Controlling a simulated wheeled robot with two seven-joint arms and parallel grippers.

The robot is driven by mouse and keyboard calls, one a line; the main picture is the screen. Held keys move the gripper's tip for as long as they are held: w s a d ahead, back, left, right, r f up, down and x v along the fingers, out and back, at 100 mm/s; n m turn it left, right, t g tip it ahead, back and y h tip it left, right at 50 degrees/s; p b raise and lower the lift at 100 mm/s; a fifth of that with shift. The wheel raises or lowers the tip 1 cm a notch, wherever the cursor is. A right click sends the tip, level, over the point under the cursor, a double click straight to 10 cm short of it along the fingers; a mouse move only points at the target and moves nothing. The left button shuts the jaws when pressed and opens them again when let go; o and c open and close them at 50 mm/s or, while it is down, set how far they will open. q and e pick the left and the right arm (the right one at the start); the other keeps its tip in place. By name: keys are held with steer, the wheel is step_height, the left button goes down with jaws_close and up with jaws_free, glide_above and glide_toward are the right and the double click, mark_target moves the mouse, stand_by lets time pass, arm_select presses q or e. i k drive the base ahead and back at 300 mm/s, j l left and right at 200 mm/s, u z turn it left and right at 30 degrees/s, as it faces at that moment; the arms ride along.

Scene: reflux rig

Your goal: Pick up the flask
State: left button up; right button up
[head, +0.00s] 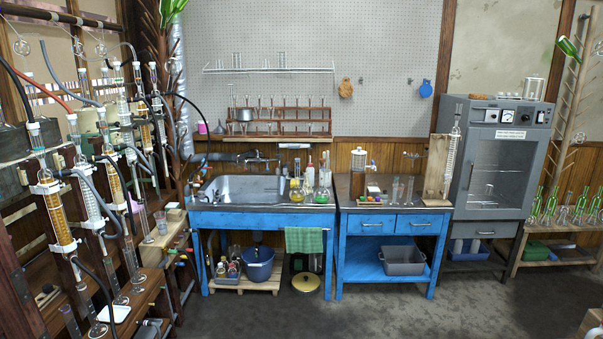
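Several flasks are in the head view, and I cannot tell which one the task means. A flask with yellow liquid (296,193) stands on the blue sink bench, right of the basin. A flask with green liquid (322,195) stands just right of it, near the bench's right end. More clear flasks (564,214) stand in a row on a wooden bench at the far right, with green bottles beside or behind them. Neither of my grippers is in view.
The blue sink bench (262,218) and a blue drawer table (392,224) stand against the back wall. Glass condenser columns (54,212) crowd the left side. A grey oven (497,160) stands right of the table. The dark floor (375,312) in front is mostly clear.

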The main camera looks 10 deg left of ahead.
mark_target(322, 195)
steer(key=i+u, duration=0.3)
steer(key=i, duration=2.35)
